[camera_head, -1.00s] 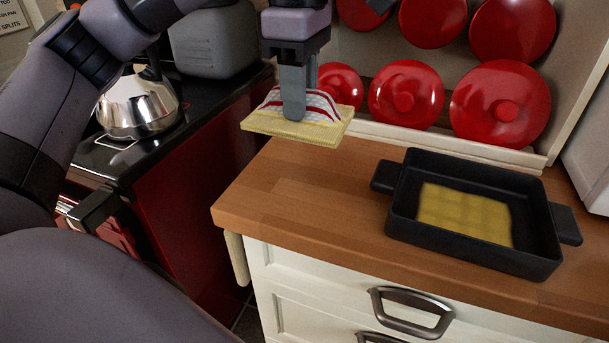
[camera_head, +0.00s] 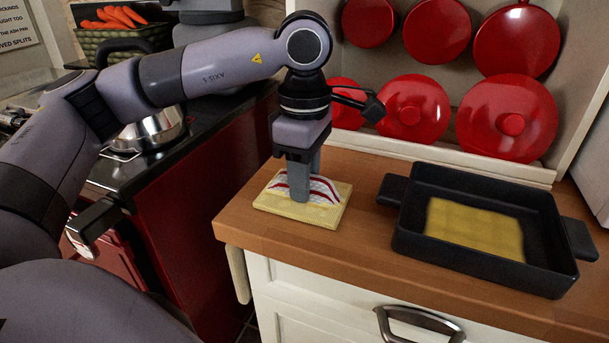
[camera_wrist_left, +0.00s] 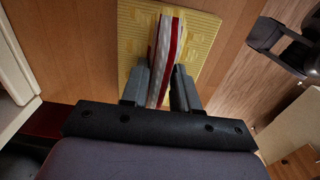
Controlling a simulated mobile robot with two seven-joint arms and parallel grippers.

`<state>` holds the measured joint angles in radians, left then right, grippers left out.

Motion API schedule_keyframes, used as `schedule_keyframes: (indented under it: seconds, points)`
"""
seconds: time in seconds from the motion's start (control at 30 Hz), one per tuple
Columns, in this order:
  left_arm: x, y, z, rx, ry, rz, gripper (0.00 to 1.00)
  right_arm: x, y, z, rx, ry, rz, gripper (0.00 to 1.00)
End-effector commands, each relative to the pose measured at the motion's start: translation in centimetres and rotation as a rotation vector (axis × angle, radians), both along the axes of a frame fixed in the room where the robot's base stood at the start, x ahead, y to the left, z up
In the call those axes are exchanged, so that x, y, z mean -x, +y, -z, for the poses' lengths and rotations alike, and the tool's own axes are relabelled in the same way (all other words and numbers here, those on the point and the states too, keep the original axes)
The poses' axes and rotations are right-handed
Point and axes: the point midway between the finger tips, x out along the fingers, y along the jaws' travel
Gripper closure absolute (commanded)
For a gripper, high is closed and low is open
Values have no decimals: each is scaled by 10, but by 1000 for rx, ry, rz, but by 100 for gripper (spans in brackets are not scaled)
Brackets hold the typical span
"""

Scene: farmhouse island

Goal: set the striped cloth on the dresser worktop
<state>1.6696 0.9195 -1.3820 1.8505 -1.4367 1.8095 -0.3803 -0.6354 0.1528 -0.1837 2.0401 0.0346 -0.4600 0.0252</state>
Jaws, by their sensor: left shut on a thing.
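The striped cloth (camera_head: 325,189) is yellow underneath, with a raised white fold bearing red stripes. It is at the left end of the wooden dresser worktop (camera_head: 350,235), flat and seemingly touching it. My left gripper (camera_head: 300,197) points down and is shut on the raised fold. In the left wrist view the fold of the cloth (camera_wrist_left: 165,50) stands between the two fingers (camera_wrist_left: 160,90), with the yellow part spread beyond over the wood. My right gripper does not show.
A black two-handled pan (camera_head: 410,225) with a yellow layer inside stands right of the cloth. Red lids (camera_head: 505,120) line the rack behind. A kettle (camera_head: 150,135) and a basket of carrots (camera_head: 120,40) are at the left. Bare wood lies between cloth and pan.

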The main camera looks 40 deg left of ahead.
Motion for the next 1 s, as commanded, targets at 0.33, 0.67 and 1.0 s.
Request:
schedule_keyframes:
  seconds: [0.33,0.67,1.0]
  points:
    - [0,0,3,0,1,0,45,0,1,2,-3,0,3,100]
    - [-1,-1,-7,1,-2,0,45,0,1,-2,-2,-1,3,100]
    - [-1,-1,-80,1,-2,1,45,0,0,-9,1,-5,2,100]
